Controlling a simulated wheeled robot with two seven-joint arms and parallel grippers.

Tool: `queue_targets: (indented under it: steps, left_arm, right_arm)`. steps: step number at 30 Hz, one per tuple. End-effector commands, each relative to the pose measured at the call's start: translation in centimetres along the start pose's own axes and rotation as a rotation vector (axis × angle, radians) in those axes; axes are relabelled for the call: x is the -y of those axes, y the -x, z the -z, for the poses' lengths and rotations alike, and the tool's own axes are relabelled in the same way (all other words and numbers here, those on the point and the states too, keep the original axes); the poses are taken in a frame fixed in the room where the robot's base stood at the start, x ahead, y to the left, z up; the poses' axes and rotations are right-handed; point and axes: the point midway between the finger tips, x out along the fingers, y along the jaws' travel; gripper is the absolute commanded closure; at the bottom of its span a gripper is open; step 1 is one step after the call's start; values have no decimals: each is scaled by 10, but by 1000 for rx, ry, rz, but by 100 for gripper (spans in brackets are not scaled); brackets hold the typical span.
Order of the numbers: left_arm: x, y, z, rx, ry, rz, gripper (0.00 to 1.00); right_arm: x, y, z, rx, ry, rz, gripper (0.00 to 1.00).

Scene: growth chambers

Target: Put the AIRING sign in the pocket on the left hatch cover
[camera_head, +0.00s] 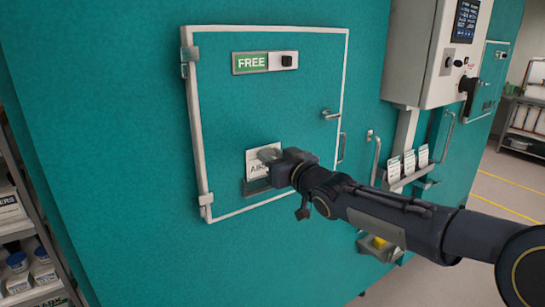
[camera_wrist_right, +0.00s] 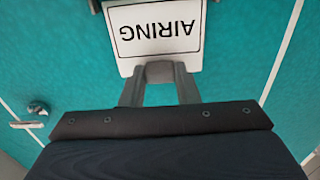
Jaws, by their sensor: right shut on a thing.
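The AIRING sign (camera_head: 258,165) is a white card with black letters and border. In the head view it is upright at the pocket (camera_head: 256,187) low on the left hatch cover (camera_head: 225,110); my gripper partly covers it. The pocket is a dark strip; how deep the sign sits in it I cannot tell. My right gripper (camera_head: 270,154) is shut on the sign. In the right wrist view the sign (camera_wrist_right: 157,32) appears upside down, with its near edge between the fingertips (camera_wrist_right: 160,68). My left gripper is out of view.
A green FREE plate (camera_head: 251,63) is at the top of the cover, with a handle (camera_head: 331,114) at its right edge. A grey control box (camera_head: 430,50) and a rack holding several white cards (camera_head: 408,163) are to the right. Shelves (camera_head: 20,230) stand at the left.

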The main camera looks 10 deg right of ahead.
Motion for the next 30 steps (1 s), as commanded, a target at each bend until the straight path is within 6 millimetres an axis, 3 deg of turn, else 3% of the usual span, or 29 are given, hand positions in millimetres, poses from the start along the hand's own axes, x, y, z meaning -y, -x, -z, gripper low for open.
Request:
queue_targets:
  steps: [30]
  left_arm:
    - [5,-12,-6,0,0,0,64]
  right_arm:
    - [0,0,-14,0,0,0,96]
